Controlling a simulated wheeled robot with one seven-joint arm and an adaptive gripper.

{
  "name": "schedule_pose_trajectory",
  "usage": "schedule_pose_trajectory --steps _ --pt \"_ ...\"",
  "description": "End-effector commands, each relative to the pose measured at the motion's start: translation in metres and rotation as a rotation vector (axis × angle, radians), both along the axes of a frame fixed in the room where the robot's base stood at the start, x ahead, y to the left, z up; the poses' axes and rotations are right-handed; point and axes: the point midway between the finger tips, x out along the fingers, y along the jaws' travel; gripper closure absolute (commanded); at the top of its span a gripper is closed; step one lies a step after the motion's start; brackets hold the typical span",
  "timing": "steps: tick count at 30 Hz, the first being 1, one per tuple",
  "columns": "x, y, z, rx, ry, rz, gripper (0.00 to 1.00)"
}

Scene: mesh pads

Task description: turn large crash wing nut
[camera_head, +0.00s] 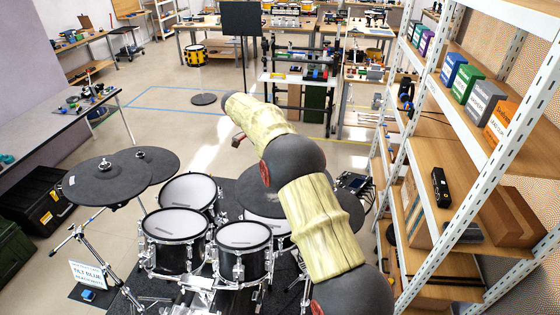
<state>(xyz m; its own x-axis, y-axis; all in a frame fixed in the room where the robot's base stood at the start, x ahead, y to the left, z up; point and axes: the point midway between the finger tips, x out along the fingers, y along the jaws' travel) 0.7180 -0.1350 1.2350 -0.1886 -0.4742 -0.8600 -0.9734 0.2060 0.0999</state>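Two dark grey cymbal pads stand at the left of the drum kit. The front one (85,190) overlaps the rear one (160,165). A small dark nut (104,165) tops the front cymbal's centre, and another nut (140,153) tops the rear one. I cannot tell which is the large crash. Another dark pad (343,207) is partly hidden behind my arm at the right. My arm reaches up across the middle. Only a small part of my gripper (238,140) shows beside its far end, apart from the left cymbals in the picture; its fingers are unclear.
Several mesh-headed drums (175,223) stand below and right of the cymbals. A sign (90,274) stands at lower left. Black cases (35,200) and a bench (60,125) line the left. A shelf rack (450,165) fills the right. Open floor lies behind the kit.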

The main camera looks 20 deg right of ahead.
Motion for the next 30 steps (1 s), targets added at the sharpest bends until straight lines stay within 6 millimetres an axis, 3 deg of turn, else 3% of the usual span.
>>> schedule_pose_trajectory --steps 19,20,30 --pt "0.0004 0.0007 -0.0011 -0.003 0.001 -0.047 0.94" --pt "0.0004 0.0008 -0.0011 -0.003 0.001 -0.047 0.67" --pt "0.0004 0.0002 -0.0004 -0.004 0.000 -0.047 0.50"
